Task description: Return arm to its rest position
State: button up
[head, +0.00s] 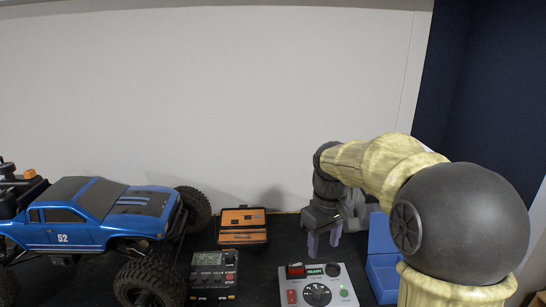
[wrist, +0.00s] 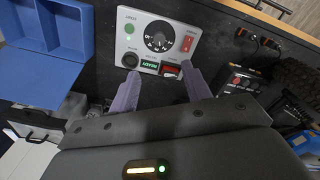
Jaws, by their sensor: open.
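My arm reaches in from the right in the head view and bends down at the wrist. My gripper (head: 324,240) points downward above the back part of a grey control panel (head: 337,288). Its two purple fingers are apart with nothing between them. In the wrist view, my gripper (wrist: 160,92) shows its fingers spread, with the tips near the panel's edge beside a green "READY" display (wrist: 153,64). The panel (wrist: 138,41) also has a dial, a red switch and a green button. I cannot tell whether the fingertips touch the panel.
A blue RC crawler (head: 85,225) stands at the left on the dark table. An orange-and-black case (head: 242,226) and a black meter (head: 213,275) lie between it and the panel. A blue open box (head: 383,270) is right of the panel. A pale wall (head: 200,90) rises behind.

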jog(key=s+f+m+t, duration=0.2)
jog(key=s+f+m, duration=0.3)
jog(key=s+f, duration=0.7)
jog(key=shift+s+f+m, duration=0.3)
jog(key=shift+s+f, duration=0.05)
jog(key=shift+s, duration=0.75)
jog(key=shift+w, duration=0.1)
jog(key=shift+s+d, duration=0.1)
jog(key=shift+s, duration=0.1)
jog(key=shift+c, duration=0.5)
